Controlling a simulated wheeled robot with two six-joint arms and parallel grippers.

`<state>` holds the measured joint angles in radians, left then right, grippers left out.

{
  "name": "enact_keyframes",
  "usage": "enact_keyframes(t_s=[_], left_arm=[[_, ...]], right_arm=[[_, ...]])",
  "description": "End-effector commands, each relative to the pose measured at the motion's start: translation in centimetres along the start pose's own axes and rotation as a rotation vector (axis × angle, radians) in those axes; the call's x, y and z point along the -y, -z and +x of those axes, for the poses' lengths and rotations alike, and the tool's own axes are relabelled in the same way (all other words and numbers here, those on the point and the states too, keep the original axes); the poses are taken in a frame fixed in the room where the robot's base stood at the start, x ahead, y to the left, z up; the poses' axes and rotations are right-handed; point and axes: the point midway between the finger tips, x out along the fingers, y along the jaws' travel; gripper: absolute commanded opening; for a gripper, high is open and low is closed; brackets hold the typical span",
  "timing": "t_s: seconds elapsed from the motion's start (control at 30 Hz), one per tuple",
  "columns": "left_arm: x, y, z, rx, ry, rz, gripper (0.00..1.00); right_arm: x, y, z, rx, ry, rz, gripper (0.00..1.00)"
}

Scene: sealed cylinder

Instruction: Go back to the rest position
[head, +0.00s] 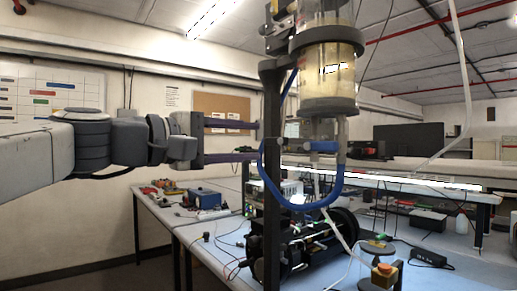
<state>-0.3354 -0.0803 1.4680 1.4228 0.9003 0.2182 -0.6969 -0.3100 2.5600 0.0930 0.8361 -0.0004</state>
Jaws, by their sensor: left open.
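My left arm comes in from the left, and its gripper (254,140) is open, with one dark purple finger above the other. The fingertips point right and end close to a black upright post (271,180); I cannot tell whether they touch it. Nothing shows between the fingers. The clear cylinder (330,75) with yellowish contents stands upright to the right and above, with dark rings around it. A blue hose (300,206) loops below the cylinder. My right gripper is not in view.
A light blue table (215,245) carries a black machine (305,245), a blue box (203,198), loose tools and cables. A small stand with an orange block (384,270) is at the front right. A white tube (464,90) hangs at the right. Open floor lies at the lower left.

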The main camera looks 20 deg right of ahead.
Motion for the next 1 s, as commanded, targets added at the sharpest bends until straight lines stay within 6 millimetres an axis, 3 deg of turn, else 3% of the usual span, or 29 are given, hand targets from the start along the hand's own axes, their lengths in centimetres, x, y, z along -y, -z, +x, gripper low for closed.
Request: enact_keyframes(t_s=[0.2, 0.67, 0.77, 0.83, 1.0], left_arm=[[0.0, 0.0, -1.4, -0.001, 0.000, -0.001, 0.49], [0.4, 0.2, -1.4, -0.006, 0.010, -0.001, 0.49], [2.8, 1.5, -1.4, -0.040, 0.066, 0.001, 0.49], [6.1, 3.2, -1.6, -0.084, 0.142, 0.006, 0.49], [17.5, 7.6, -4.3, -0.205, 0.422, 0.041, 0.49]], right_arm=[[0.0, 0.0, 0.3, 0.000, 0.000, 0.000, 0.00], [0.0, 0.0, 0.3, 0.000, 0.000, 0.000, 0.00], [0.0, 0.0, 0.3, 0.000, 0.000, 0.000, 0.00], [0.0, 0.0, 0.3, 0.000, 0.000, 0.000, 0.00], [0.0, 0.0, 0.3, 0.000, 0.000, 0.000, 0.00]])
